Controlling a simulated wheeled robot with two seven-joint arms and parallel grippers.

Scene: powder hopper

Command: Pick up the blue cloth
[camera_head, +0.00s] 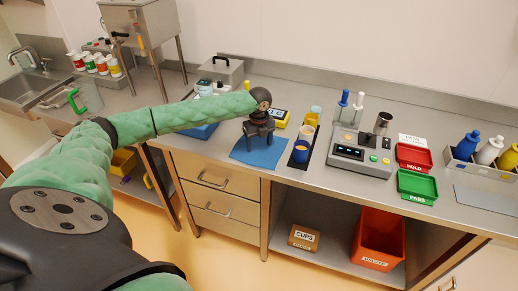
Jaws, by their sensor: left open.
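The blue cloth (257,155) lies flat on the steel counter near its front edge, left of a dark strip with cups. My left gripper (258,140) points down over the back part of the cloth, its fingers apart with nothing seen between them. It hides part of the cloth, and I cannot tell whether the fingertips touch it. My right gripper is not in view.
Cups on a dark strip (294,162) stand just right of the cloth. A yellow device (281,117) is behind the gripper. A grey instrument (352,159), a red tray (413,157) and a green tray (417,187) are farther right. A blue item (200,132) lies left, under my arm.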

